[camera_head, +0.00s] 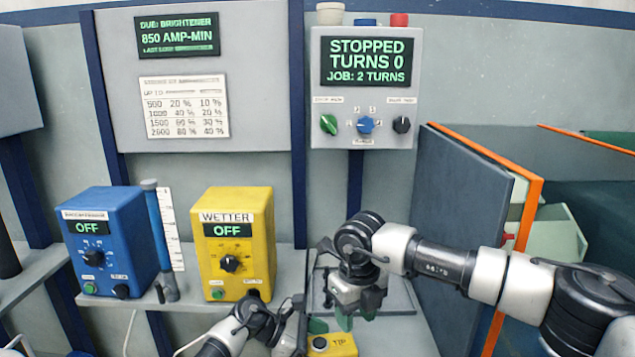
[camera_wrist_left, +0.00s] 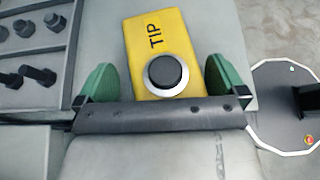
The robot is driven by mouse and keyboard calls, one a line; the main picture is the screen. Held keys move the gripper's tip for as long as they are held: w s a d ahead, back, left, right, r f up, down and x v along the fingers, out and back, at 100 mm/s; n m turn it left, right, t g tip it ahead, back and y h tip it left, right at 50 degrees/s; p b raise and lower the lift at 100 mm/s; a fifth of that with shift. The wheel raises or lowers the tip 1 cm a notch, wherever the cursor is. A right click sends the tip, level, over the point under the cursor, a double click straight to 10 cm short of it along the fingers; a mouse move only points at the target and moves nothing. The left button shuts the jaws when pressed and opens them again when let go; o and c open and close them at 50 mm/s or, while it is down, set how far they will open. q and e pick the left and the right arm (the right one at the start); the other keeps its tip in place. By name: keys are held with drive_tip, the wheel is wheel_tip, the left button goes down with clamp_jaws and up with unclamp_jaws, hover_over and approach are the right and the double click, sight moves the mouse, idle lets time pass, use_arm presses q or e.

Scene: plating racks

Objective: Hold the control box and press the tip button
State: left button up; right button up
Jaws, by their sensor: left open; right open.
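The control box is yellow, marked TIP, with a black round button (camera_wrist_left: 167,73) in a silver ring. The control box (camera_wrist_left: 158,35) lies between the two green fingers of my left gripper (camera_wrist_left: 164,80) in the left wrist view. The fingers are open, with a gap showing on each side of the box. In the head view the control box (camera_head: 340,345) is at the bottom centre, partly cut off, beside my left gripper. My right gripper (camera_head: 358,308) is open and empty, above and slightly right of the box, green fingertips pointing down.
A yellow WETTER unit (camera_head: 262,262) and a blue unit (camera_head: 108,235), both reading OFF, stand on the shelf at left. A grey wall panel (camera_head: 336,110) reads STOPPED, TURNS 0. A dark panel (camera_head: 455,215) with an orange frame stands at right. Several dark fittings (camera_wrist_left: 38,75) lie on a tray.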

use_arm(q)
drive_tip(key=shift+c, duration=0.8)
drive_tip(key=c, duration=1)
use_arm(e)
drive_tip(key=shift+c, duration=0.4)
clamp_jaws()
idle(1.7)
